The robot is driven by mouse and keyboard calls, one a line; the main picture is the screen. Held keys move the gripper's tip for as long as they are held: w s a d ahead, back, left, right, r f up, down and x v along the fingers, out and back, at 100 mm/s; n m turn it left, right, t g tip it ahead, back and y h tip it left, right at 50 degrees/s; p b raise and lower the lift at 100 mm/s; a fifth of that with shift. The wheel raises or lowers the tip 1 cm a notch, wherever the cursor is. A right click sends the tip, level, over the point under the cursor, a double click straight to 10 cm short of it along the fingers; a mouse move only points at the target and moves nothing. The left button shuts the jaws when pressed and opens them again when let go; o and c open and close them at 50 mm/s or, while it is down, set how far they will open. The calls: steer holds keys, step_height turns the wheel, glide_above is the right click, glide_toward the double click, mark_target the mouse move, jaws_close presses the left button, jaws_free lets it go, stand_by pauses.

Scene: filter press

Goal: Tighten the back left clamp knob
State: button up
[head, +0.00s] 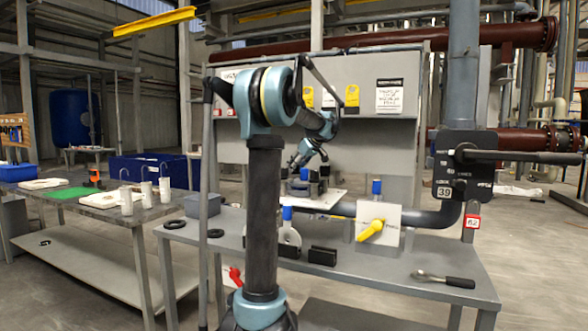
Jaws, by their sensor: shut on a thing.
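My gripper (305,183) is at the end of my arm, low over a pale plate (322,203) at the back of the grey bench. It points down and is shut on a small blue knob (304,173), which I take to be the back left clamp knob. The fingers and the lower part of the knob are small and partly hidden, so the exact grip is unclear. My arm column covers part of the bench to the left of the plate.
On the grey bench (400,272) are a yellow-handled valve (372,230), a blue-topped round fitting (287,235), black blocks (322,256) and a ratchet wrench (445,280). A dark pipe (425,217) runs behind. A lever (515,156) juts out at right. A side table (150,209) stands left.

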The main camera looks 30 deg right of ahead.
steer(key=o, duration=0.9)
steer(key=shift+d, duration=0.1)
steer(key=v, duration=1.1)
steer(key=shift+s+r, duration=0.25)
steer(key=shift+r, duration=0.05)
